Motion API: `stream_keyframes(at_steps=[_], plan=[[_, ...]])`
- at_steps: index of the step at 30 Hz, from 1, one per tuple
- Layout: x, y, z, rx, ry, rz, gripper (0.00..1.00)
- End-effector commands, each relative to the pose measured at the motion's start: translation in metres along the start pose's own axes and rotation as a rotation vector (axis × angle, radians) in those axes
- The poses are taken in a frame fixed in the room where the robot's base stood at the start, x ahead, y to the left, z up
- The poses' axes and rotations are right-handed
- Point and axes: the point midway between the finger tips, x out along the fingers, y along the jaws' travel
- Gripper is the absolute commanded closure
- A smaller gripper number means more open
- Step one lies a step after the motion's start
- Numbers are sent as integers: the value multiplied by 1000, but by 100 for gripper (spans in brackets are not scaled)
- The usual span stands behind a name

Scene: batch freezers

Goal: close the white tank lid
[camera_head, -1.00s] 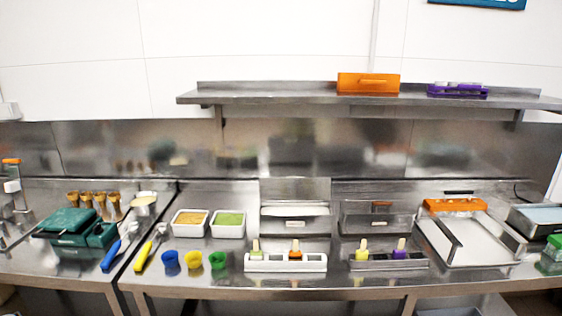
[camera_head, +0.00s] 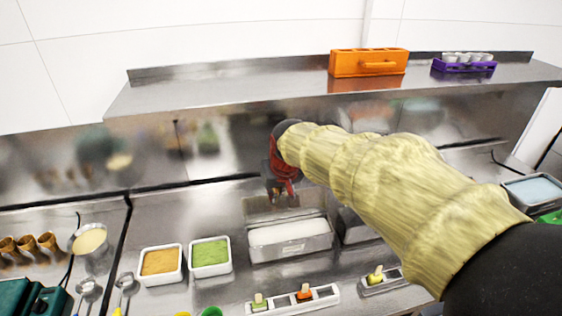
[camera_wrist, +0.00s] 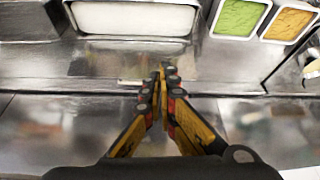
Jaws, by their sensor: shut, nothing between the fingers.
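The white tank (camera_head: 290,241) is a metal tub holding white contents, on the counter in the head view. Its contents also show at the top of the wrist view (camera_wrist: 135,18). Its metal lid (camera_head: 260,208) is open, standing up along the tank's back side. My gripper (camera_head: 284,192) is at the upper edge of the lid, partly in front of it in the head view. In the wrist view my gripper's fingers (camera_wrist: 160,72) are together and empty, beside a pale strip that looks like the lid's handle (camera_wrist: 130,83). I cannot tell whether they touch the lid.
Tubs with orange (camera_head: 161,262) and green (camera_head: 210,253) contents stand left of the tank. A popsicle holder (camera_head: 330,297) lies in front. A shelf (camera_head: 220,87) with an orange box (camera_head: 368,62) hangs above. My arm hides much of the right counter.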

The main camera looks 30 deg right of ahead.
Motion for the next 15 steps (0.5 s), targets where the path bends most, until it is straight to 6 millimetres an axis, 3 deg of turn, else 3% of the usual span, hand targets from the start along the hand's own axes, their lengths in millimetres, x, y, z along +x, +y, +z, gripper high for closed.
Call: stream_keyframes(at_steps=[1,6,10,15], plan=[[-2,10,-23,16,-10,8,100],[20,39,-72,56,-19,27,100],[36,56,-94,77,-21,37,100],[50,68,-105,90,-25,43,100]])
